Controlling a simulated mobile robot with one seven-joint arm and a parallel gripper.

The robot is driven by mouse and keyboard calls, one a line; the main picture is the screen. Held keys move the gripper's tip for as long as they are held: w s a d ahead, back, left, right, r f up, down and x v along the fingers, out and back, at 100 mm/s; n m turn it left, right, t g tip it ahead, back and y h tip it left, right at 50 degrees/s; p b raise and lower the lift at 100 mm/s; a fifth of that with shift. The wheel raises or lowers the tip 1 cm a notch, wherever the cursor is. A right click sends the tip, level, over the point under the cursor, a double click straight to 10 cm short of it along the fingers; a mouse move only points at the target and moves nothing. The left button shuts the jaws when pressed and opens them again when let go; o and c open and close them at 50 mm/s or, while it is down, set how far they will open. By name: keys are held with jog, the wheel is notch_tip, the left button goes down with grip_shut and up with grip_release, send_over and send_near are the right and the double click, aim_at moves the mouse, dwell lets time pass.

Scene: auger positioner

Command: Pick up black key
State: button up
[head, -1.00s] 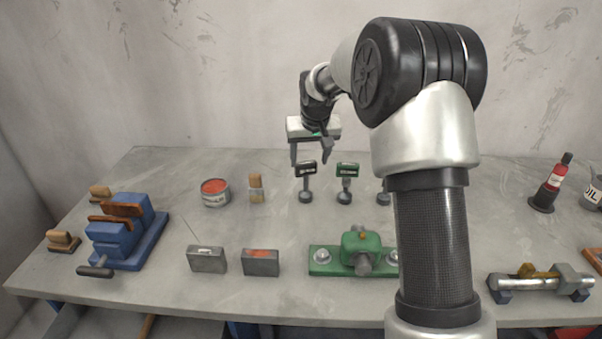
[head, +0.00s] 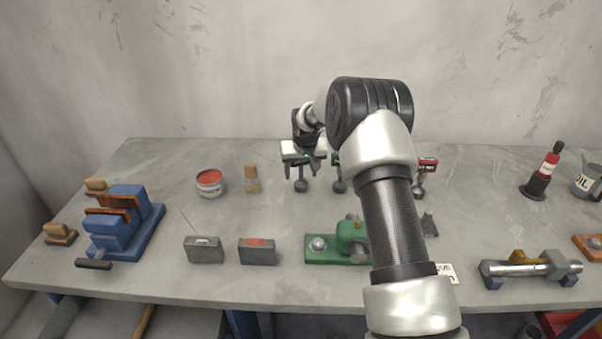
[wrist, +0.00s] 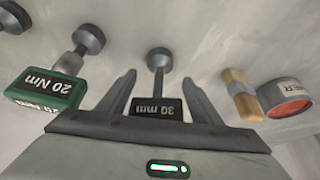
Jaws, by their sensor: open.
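The black key, with a black head marked 30 mm (wrist: 157,107) and a grey stem with a round end, shows between my gripper's fingers in the wrist view. In the head view its grey round foot (head: 301,187) shows below my gripper (head: 300,171), which hides most of its head. My gripper (wrist: 158,80) is open, with one finger on each side of the key. The fingers look apart from the stem; I cannot tell whether they touch the head.
A green key marked 20 Nm (wrist: 48,88) stands close beside the black one. A red-headed key (head: 428,164) is farther right. A green fixture (head: 325,248) is in front.

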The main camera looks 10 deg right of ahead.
aim_at(301, 171)
jog(key=x, duration=0.3)
jog(key=shift+w+d+f, duration=0.1)
jog(key=shift+w, duration=0.1)
jog(key=shift+c, duration=0.4)
grip_shut()
